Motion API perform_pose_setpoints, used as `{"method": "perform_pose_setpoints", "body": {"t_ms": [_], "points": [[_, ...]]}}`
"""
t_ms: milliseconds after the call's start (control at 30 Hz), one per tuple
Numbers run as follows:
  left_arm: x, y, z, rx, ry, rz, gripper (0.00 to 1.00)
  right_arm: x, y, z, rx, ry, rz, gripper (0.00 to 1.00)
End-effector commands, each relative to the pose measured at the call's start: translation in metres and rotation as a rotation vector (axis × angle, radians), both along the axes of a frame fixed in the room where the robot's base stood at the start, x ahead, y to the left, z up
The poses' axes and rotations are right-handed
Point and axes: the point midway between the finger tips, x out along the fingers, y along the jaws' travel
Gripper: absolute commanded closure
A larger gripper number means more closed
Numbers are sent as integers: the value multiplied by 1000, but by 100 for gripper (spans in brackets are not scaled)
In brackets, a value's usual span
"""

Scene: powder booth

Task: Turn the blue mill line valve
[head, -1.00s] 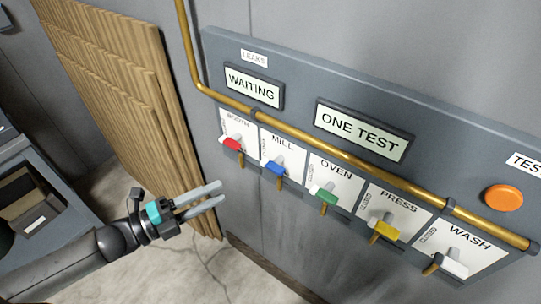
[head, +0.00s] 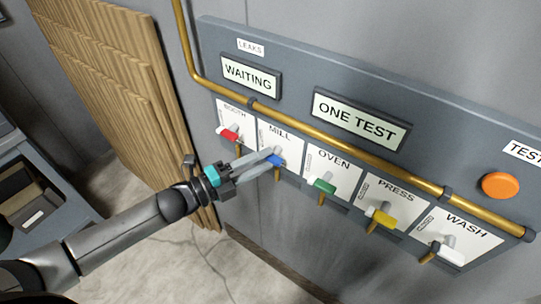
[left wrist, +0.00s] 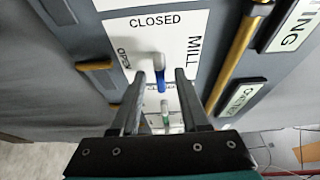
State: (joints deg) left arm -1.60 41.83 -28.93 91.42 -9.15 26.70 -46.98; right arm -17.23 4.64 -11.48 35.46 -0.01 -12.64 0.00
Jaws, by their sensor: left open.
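The blue mill valve handle (head: 273,160) sits on the white MILL plate (head: 291,142) of the grey panel. In the left wrist view the blue handle (left wrist: 162,82) lies between the two fingers, below the words CLOSED and OPEN on the plate. My left gripper (head: 272,160) is open, with its fingertips at the mill handle, one on either side as seen from the wrist. I cannot tell whether a finger touches it. My right gripper is not in view.
The red booth handle (head: 228,134) is close on the left, and the green oven handle (head: 320,186) on the right. Yellow press (head: 380,216) and white wash (head: 449,256) handles follow. A brass pipe (head: 330,139) runs above the plates. An orange button (head: 501,186) is at right.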

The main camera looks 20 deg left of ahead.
Motion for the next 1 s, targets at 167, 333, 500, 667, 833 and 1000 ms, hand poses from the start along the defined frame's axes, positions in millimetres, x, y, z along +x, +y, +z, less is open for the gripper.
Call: {"method": "perform_pose_setpoints", "body": {"t_ms": [167,333,500,667,833,1000], "points": [[14,-12,0,-1,0,1,55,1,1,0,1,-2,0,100],[19,-17,0,0,1,1,55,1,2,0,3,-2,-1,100],[20,-18,0,0,1,0,55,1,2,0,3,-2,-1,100],[20,-18,0,-1,1,0,61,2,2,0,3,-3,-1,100],[19,-18,0,-1,1,0,80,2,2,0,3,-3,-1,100],[19,-18,0,0,0,0,99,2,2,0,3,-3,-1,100]]}}
